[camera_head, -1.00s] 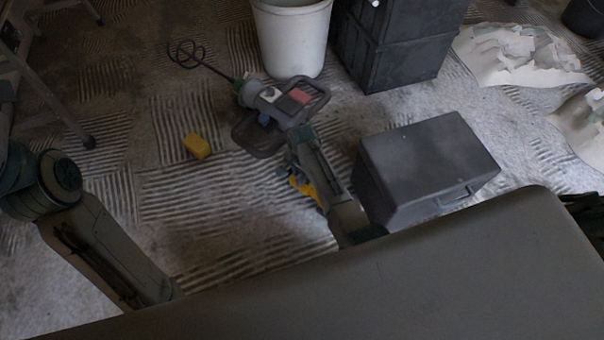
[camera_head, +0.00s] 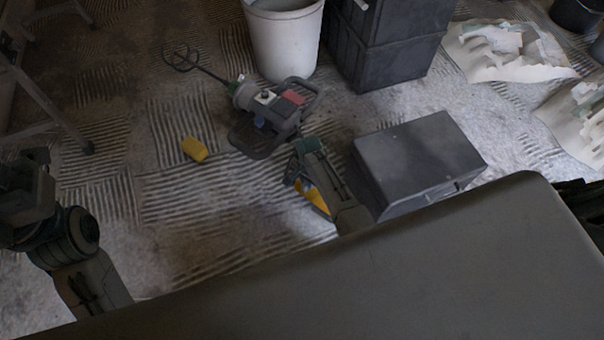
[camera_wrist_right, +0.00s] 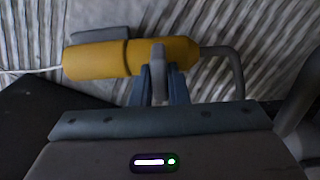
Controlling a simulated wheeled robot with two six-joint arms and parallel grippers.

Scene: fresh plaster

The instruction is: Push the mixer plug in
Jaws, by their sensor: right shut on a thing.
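The grey mixer (camera_head: 268,112) with its wire paddle lies on the floor, left of centre in the head view. In the right wrist view, a yellow plug (camera_wrist_right: 184,55) with a thick grey cable stands end to end with a larger yellow socket (camera_wrist_right: 92,60), which has a grey flap and a thin white lead. They meet at a dark seam; I cannot tell how deep the plug sits. My right gripper (camera_wrist_right: 158,82) is shut on the plug's grey upright part. Yellow also shows beside my right arm in the head view. My left arm is at the left edge; its fingers are not visible.
A dark grey case (camera_head: 420,165) stands just right of my right arm. A yellow block (camera_head: 194,149) lies on the floor at left. A white bucket (camera_head: 284,42) and stacked dark crates (camera_head: 388,45) stand behind. Torn white sacks (camera_head: 510,52) lie at the right.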

